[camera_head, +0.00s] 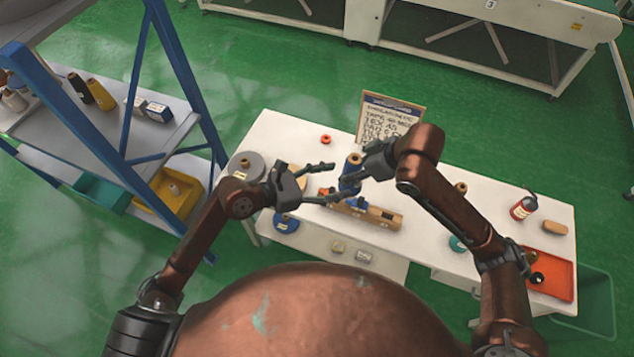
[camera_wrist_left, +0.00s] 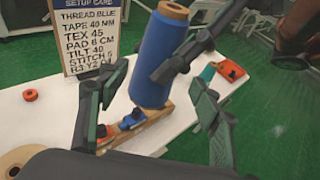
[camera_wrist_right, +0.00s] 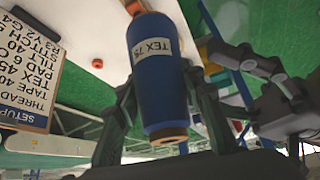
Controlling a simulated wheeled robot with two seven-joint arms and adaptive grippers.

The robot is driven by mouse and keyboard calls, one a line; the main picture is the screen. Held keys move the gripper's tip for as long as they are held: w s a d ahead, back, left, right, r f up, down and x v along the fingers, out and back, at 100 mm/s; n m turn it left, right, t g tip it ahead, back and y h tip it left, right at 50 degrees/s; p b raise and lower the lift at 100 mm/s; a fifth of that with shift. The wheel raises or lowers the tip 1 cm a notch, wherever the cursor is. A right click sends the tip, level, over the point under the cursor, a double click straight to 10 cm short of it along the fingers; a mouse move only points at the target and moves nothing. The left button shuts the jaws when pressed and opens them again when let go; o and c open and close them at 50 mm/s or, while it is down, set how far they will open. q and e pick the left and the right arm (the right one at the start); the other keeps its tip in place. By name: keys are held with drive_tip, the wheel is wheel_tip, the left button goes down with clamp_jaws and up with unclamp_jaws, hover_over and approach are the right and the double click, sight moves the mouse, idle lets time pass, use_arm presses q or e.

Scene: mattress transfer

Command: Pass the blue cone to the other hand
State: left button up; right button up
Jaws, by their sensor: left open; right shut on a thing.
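The blue cone (camera_head: 349,176) is a tall blue thread spool on a tan core. My right gripper (camera_wrist_right: 165,108) is shut on it, one finger on each side, and its label reads TEX 75 in the right wrist view. In the left wrist view the cone (camera_wrist_left: 160,62) is slightly tilted, above a wooden holder (camera_wrist_left: 150,125); I cannot tell whether they touch. My left gripper (camera_head: 322,183) is open. Its two fingers stand to either side of the cone's lower part in the left wrist view (camera_wrist_left: 162,110), with visible gaps.
A setup card (camera_head: 388,117) stands at the table's back edge. A blue-framed shelf (camera_head: 150,130) stands at left.

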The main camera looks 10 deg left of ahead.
use_arm(q)
drive_tip(key=shift+x, duration=2)
